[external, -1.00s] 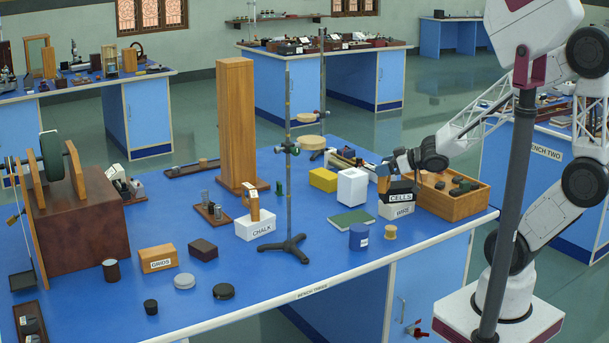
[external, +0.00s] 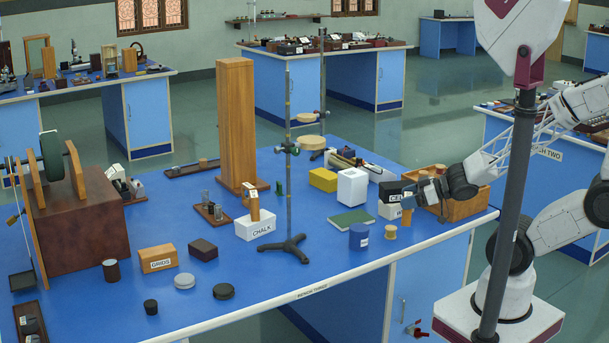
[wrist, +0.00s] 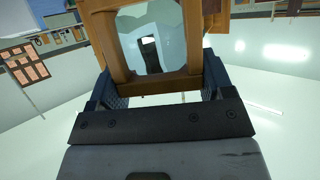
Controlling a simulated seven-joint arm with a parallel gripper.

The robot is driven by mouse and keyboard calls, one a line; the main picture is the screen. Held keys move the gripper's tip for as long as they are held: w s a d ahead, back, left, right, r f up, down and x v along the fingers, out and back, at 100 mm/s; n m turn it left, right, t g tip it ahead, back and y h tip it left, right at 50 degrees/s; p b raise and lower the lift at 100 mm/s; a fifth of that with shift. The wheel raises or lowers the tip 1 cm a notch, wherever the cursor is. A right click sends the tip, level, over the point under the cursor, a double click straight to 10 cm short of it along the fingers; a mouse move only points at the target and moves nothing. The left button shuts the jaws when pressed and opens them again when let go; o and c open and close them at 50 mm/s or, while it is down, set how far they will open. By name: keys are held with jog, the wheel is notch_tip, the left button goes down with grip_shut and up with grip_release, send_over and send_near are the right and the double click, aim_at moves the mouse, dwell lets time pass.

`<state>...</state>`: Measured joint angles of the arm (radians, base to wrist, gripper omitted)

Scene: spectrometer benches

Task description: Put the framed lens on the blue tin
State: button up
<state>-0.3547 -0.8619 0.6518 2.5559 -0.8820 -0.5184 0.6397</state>
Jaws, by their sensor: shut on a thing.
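The framed lens, a wooden frame around clear glass, is between the fingers of my gripper (wrist: 158,98) in the wrist view, where the lens (wrist: 150,40) fills the upper middle. In the external view my gripper (external: 404,202) is in front of the black and white labelled boxes, and a small part of the lens's wooden frame (external: 407,216) shows below its fingers. The blue tin (external: 359,237) stands upright on the bench, left of and nearer the camera than my gripper. Its top looks bare.
A wooden spool (external: 390,232) stands just right of the tin. A green book (external: 351,220) lies behind it. The WIRE box (external: 389,211) and CELLS box are close behind my gripper, with a wooden tray (external: 461,205) to the right. A metal stand (external: 290,215) rises to the left.

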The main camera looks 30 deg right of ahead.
jog(key=shift+s+f, duration=0.1)
jog(key=shift+s, duration=0.05)
jog(key=shift+a, duration=0.1)
dwell(0.4)
jog(key=w+a+f, duration=0.1)
jog(key=w+a, duration=0.6)
jog(key=w, duration=0.6)
jog(key=shift+a+f, duration=0.15)
jog(key=shift+a, duration=0.05)
dwell(0.4)
jog(key=shift+w, duration=0.1)
jog(key=shift+w+a+f, duration=0.1)
jog(key=shift+w+f, duration=0.1)
jog(key=shift+f, duration=0.75)
jog(key=shift+w+a+f, duration=0.1)
jog(key=shift+w+f, duration=0.05)
jog(key=shift+f, duration=0.75)
jog(key=shift+f, duration=0.1)
jog(key=o, duration=1)
jog(key=shift+c, duration=0.2)
